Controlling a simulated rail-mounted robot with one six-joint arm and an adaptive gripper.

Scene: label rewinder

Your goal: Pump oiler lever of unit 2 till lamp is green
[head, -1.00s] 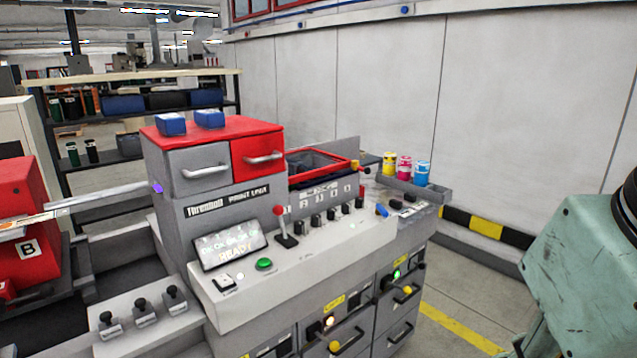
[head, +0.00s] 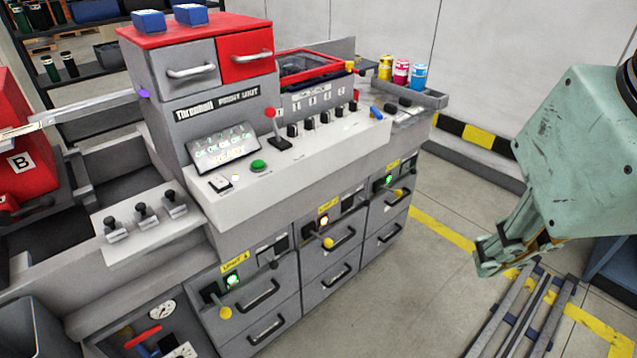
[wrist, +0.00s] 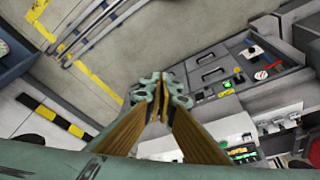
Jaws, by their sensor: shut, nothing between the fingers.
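The unit 2 panel (head: 345,215) is the middle one on the machine's front, under a yellow label. Its lamp (head: 324,221) glows amber-white. Its oiler lever ends in a yellow knob (head: 328,243) just below the lamp. My gripper (head: 482,266) is shut and empty, out to the right of the machine and well apart from the lever. In the wrist view my gripper fingers (wrist: 160,98) are together, with the floor and machine front beyond. Which unit's knob shows there I cannot tell.
Unit 1's lamp (head: 232,281) and unit 3's lamp (head: 389,181) are green, each with a similar yellow-knobbed lever. Drawer handles (head: 262,295) stick out from the front. A slatted metal stand (head: 530,315) is below my gripper. Open floor lies between machine and gripper.

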